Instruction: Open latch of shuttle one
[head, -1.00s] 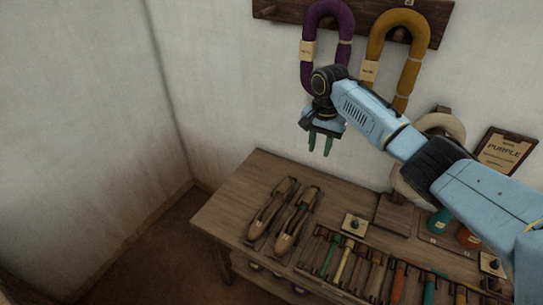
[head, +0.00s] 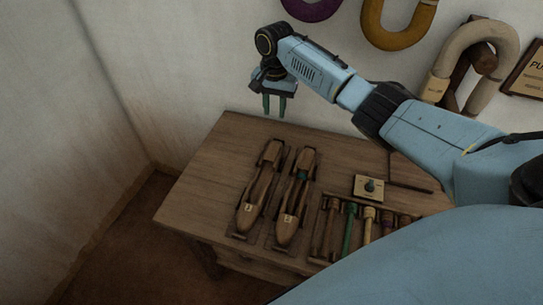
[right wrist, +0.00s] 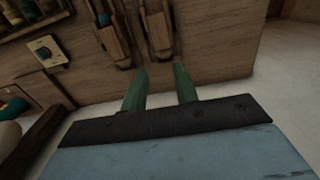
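Two wooden boat shuttles lie side by side on the table (head: 205,190), each with a small pale label on its near end. The left shuttle (head: 256,195) shows no coloured thread; the right shuttle (head: 292,203) has a green part in its middle. The labels are too small to read surely, and the latches cannot be made out. My right gripper (head: 274,106) is open and empty, fingers pointing down, above the table's back edge and beyond the shuttles. In the right wrist view its fingers (right wrist: 161,78) are apart, with the shuttles' ends beyond them. My left gripper is out of view.
Right of the shuttles, a rack holds several bobbins, one a green bobbin (head: 349,230). A small plate with a dark knob (head: 369,187) lies behind it. Yarn hanks, including an ochre hank (head: 397,28), hang on the back wall. The table's left end is clear.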

